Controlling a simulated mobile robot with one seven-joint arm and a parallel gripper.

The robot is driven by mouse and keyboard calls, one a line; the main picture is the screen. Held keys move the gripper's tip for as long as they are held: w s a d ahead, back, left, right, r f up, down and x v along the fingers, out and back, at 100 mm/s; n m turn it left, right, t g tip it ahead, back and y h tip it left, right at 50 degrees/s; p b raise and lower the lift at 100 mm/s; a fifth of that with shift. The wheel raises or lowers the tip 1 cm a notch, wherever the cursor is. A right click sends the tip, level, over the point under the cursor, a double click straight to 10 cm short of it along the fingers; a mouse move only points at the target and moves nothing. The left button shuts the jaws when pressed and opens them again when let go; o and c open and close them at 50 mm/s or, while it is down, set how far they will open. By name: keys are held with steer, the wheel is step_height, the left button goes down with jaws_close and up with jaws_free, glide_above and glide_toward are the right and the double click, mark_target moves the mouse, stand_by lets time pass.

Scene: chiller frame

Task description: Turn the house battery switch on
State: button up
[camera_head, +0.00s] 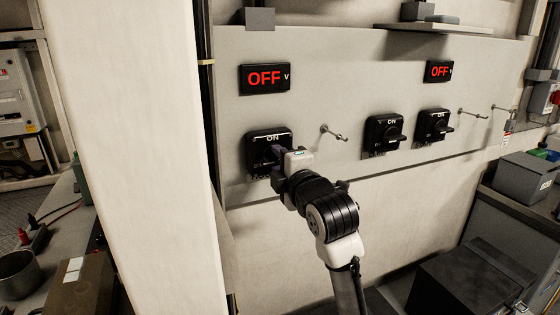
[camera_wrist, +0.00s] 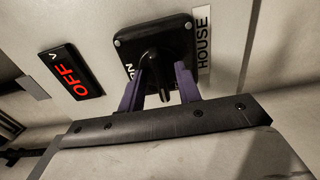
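The house battery switch (camera_head: 258,150) is a black square unit with a rotary knob, at the left of the grey panel. In the wrist view, the switch (camera_wrist: 160,35) has a "HOUSE" label beside it, and its black knob (camera_wrist: 157,70) points down toward the gripper body. My gripper (camera_head: 275,151) is up at this switch. In the wrist view its two purple fingers (camera_wrist: 160,72) are spread, one on each side of the knob. Whether either finger touches the knob is unclear. The red display (camera_head: 265,78) above the switch reads "OFF"; it also shows in the wrist view (camera_wrist: 70,72).
Two more black switches (camera_head: 384,134) (camera_head: 435,124) sit to the right, with another "OFF" display (camera_head: 439,71) above. Metal hooks (camera_head: 335,133) stick out from the panel between switches. A pale post (camera_head: 135,150) stands left. A shelf (camera_head: 433,28) is above.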

jaws_close()
steer(key=shift+m, duration=0.3)
steer(key=shift+m+p, duration=2)
steer(key=shift+m, duration=6.7)
